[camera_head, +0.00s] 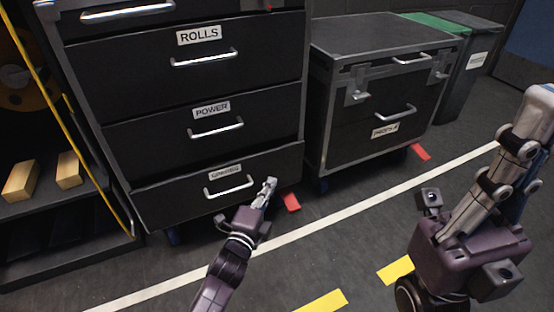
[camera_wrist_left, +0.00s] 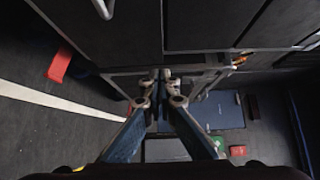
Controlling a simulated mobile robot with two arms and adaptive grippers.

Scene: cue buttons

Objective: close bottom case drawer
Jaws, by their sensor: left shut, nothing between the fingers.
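The dark case (camera_head: 120,125) stands at the left with a stack of labelled drawers. Its bottom drawer (camera_head: 275,163) has a pale handle (camera_head: 229,187) and a small label (camera_head: 225,172). The drawer front appears to stand out a little from the drawers above. My left gripper (camera_head: 269,186) is shut and empty by the right part of that drawer front, right of the handle. I cannot tell whether it touches the front. In the left wrist view the closed fingertips (camera_wrist_left: 166,82) are close to a dark case edge. My right gripper is out of view.
A second black case (camera_head: 347,135) stands to the right, with a bin with a green lid (camera_head: 437,24) behind it. A shelf with wooden blocks (camera_head: 20,181) is at the left. Red floor marks (camera_head: 290,201) and a white line (camera_head: 310,228) lie on open floor.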

